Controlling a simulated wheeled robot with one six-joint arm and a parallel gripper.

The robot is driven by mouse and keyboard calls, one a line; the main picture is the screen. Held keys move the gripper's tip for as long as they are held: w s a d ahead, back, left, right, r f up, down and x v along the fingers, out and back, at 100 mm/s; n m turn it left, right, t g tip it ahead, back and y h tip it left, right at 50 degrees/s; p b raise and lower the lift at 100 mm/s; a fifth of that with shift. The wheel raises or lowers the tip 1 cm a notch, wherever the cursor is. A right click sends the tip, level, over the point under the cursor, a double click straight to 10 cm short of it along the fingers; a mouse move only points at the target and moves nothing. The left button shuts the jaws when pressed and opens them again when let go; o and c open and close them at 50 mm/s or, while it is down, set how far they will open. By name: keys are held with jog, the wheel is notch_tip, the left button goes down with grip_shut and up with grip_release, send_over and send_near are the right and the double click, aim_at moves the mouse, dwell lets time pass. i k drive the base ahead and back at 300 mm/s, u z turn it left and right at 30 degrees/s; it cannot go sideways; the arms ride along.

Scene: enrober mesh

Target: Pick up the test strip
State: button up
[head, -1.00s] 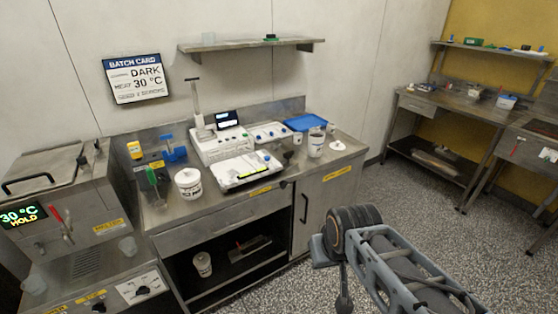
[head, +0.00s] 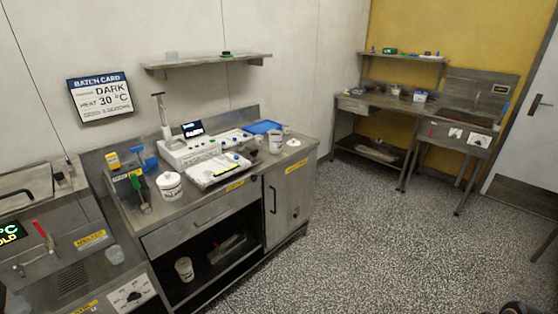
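I cannot make out the test strip for certain. A white tray (head: 207,180) with small bottles and a thin yellow-green strip of some kind along it lies on the steel bench (head: 200,206). Behind it stands a white instrument (head: 181,154) with a small dark display. My gripper is not in view. Only a dark rounded piece, likely part of my arm, shows at the bottom right edge.
A white lidded tub (head: 170,187), a blue tray (head: 262,127) and a white cup (head: 276,143) stand on the bench. A melter (head: 70,250) stands at left. A second bench (head: 410,107) and a door (head: 535,130) are at right. The speckled floor (head: 380,230) is clear.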

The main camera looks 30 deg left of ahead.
aim_at(235, 158)
jog(key=u, duration=0.05)
jog(key=i, duration=1)
jog(key=u, duration=0.55)
jog(key=i, duration=1.45)
jog(key=u, duration=1.75)
jog(key=i, duration=1.05)
jog(key=u, duration=1.15)
